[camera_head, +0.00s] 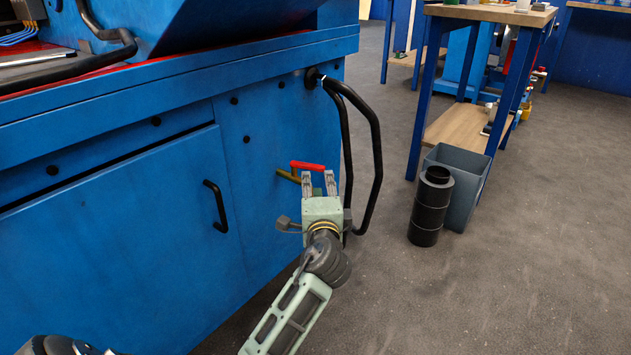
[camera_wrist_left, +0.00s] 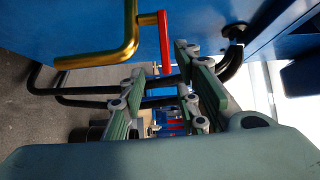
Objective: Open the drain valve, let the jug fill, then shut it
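The drain valve shows as a red lever handle (camera_head: 308,166) on a brass pipe (camera_head: 288,175) at the blue cabinet's side panel. In the left wrist view, the brass pipe (camera_wrist_left: 115,52) bends upward and the red handle (camera_wrist_left: 165,42) hangs beside it. My left gripper (camera_head: 318,178) is open just below the red handle, its two fingers apart. In the wrist view its fingertips (camera_wrist_left: 164,62) lie either side of the handle's lower end; I cannot tell whether they touch it. I cannot make out a jug in either view. My right gripper is not in view.
A bent black rail (camera_head: 376,150) runs down the cabinet corner, close to the right of my left gripper. A black cylinder (camera_head: 430,212) and a grey bin (camera_head: 467,180) stand on the floor at right, near a workbench (camera_head: 485,13). The floor between is clear.

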